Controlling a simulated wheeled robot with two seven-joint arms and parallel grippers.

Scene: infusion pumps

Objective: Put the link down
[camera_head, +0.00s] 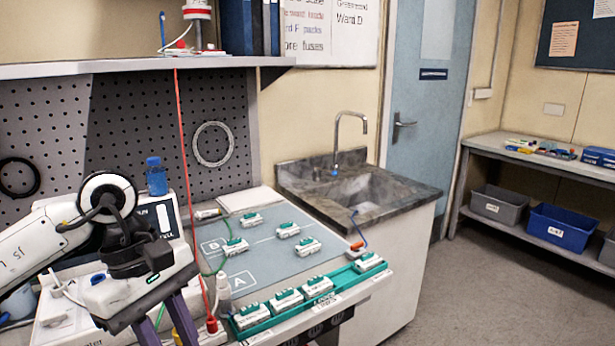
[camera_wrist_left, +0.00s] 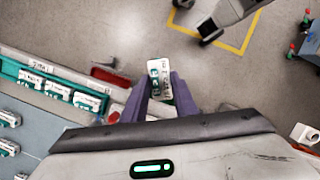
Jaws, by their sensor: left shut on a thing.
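My left gripper (camera_head: 168,325) is at the lower left in the head view, beside the front left of the bench. In the left wrist view its purple fingers (camera_wrist_left: 160,98) are shut on a small white and green link (camera_wrist_left: 160,76), held out over the floor past the bench edge. The head view does not show the held link. Similar links stand in a teal rack (camera_head: 343,281) along the bench front. Several more lie on the grey-blue mat (camera_head: 270,262) marked A and B. What looks like my right arm's end (camera_wrist_left: 210,30) shows at the top of the wrist view; its jaws are unclear.
A red cord (camera_head: 183,150) hangs from the shelf near my left arm. A blue-capped bottle (camera_head: 156,177) stands behind the arm. A sink (camera_head: 365,190) adjoins the bench on the right. The mat has bare patches between its links.

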